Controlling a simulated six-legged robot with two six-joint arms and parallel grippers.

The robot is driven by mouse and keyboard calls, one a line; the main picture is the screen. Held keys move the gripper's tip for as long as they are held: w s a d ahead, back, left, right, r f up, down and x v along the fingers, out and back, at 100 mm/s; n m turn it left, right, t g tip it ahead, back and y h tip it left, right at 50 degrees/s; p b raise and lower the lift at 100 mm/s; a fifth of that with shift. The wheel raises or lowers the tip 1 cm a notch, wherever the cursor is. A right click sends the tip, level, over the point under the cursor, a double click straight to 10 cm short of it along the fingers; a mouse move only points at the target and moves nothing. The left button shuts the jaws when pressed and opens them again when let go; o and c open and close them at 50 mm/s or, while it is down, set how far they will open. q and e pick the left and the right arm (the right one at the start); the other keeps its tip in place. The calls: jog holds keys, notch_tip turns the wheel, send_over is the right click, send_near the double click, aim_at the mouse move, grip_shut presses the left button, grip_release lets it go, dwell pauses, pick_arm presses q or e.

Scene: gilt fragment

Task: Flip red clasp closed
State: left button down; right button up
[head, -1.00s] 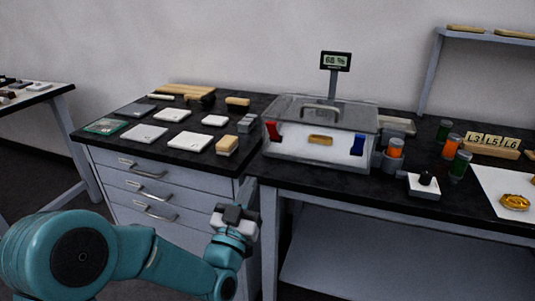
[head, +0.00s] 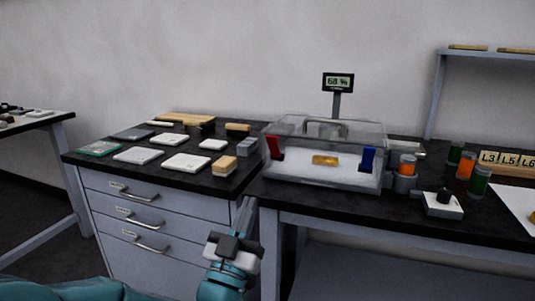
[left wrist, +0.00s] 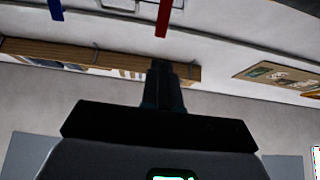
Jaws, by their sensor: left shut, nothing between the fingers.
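The red clasp (head: 275,148) stands at the left end of the front of a clear case (head: 325,181). It leans slightly; whether it is latched I cannot tell. A blue clasp (head: 367,160) stands at the front's right end. A gold fragment (head: 326,160) lies inside the case. My left gripper (head: 247,208) is shut and empty, pointing up in front of the bench edge, below and left of the red clasp and apart from it. In the left wrist view the shut fingers (left wrist: 163,83) point towards the red clasp (left wrist: 163,18). My right gripper is out of view.
White tiles (head: 186,162) and a wood-topped block (head: 224,167) lie on the drawer bench to the left. Orange and green jars (head: 408,165) and a black-knobbed device (head: 443,203) stand right of the case. A display (head: 338,83) rises behind it.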

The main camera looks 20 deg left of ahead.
aim_at(270, 137)
pick_arm(q)
jog(key=p+x, duration=0.1)
jog(key=x, duration=1.3)
jog(key=shift+w+r+g+p, duration=0.1)
jog(key=shift+r+g+p, duration=0.45)
jog(key=shift+p, duration=0.3)
jog(key=w+r+g+p, duration=0.1)
jog(key=g+p, duration=0.1)
jog(key=p, duration=0.3)
jog(key=w+r+g+p, duration=0.1)
jog(key=r+g+p, duration=0.1)
jog(key=p, duration=0.3)
jog(key=shift+w+g, duration=0.25)
jog(key=shift+g, duration=0.1)
jog(key=shift+s+f+b, duration=0.1)
jog(key=shift+f+b, duration=0.55)
